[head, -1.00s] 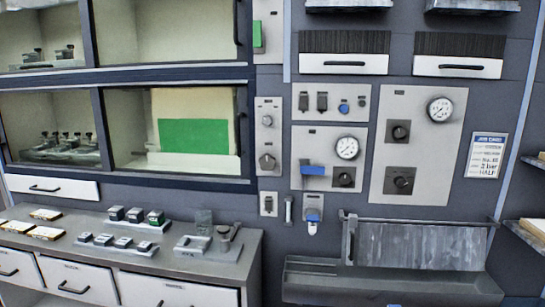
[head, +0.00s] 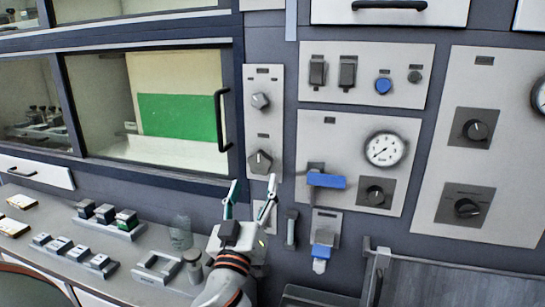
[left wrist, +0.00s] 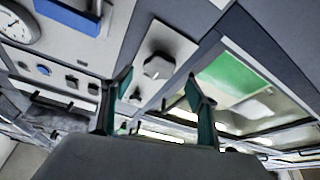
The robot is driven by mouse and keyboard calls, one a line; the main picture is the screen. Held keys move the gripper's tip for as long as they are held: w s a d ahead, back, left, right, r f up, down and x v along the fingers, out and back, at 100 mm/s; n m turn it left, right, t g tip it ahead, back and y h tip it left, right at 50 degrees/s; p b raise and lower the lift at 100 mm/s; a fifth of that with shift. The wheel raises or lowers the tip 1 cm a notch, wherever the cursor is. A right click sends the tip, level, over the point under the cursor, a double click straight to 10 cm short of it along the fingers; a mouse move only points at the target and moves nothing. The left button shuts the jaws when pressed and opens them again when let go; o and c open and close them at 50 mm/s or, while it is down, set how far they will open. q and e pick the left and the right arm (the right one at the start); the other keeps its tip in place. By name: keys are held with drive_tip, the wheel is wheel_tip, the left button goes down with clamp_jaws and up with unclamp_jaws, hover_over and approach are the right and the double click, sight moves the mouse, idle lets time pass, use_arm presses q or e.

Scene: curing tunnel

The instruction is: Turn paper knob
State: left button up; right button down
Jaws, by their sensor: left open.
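A narrow light panel (head: 263,125) beside the glass cabinet carries two grey knobs, an upper knob (head: 260,101) and a larger lower knob (head: 260,161). Their labels are too small to read, so I cannot tell which is the paper knob. My left gripper (head: 253,183) is open and empty, its fingertips just below the lower knob in the head view. In the left wrist view a grey knob (left wrist: 157,66) shows beyond and between the open fingers of the left gripper (left wrist: 159,78), apart from them. My right gripper is not in view.
A blue lever (head: 326,180), a gauge (head: 384,149) and dark knobs are on panels to the right. The cabinet's dark handle (head: 221,120) stands out left of the knobs. Small blocks and holders crowd the counter (head: 90,262) below.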

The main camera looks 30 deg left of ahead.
sight(258, 163)
use_arm(q)
drive_tip(key=p+x, duration=0.1)
drive_tip(key=x, duration=0.2)
drive_tip(key=p+x, duration=0.1)
drive_tip(key=x, duration=0.2)
drive_tip(key=shift+s+a+r, duration=0.1)
drive_tip(key=shift+s+r, duration=0.05)
drive_tip(key=shift+r, duration=0.3)
drive_tip(key=shift+p+x, duration=0.35)
drive_tip(key=shift+x, duration=0.45)
drive_tip(key=shift+f, duration=0.15)
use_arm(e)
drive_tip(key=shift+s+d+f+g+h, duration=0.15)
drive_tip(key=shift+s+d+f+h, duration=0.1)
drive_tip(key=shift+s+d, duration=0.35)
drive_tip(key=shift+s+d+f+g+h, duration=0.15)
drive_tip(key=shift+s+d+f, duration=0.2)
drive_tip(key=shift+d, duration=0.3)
use_arm(q)
drive_tip(key=shift+c, duration=0.3)
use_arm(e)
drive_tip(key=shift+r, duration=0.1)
use_arm(q)
drive_tip(key=c, duration=1.1)
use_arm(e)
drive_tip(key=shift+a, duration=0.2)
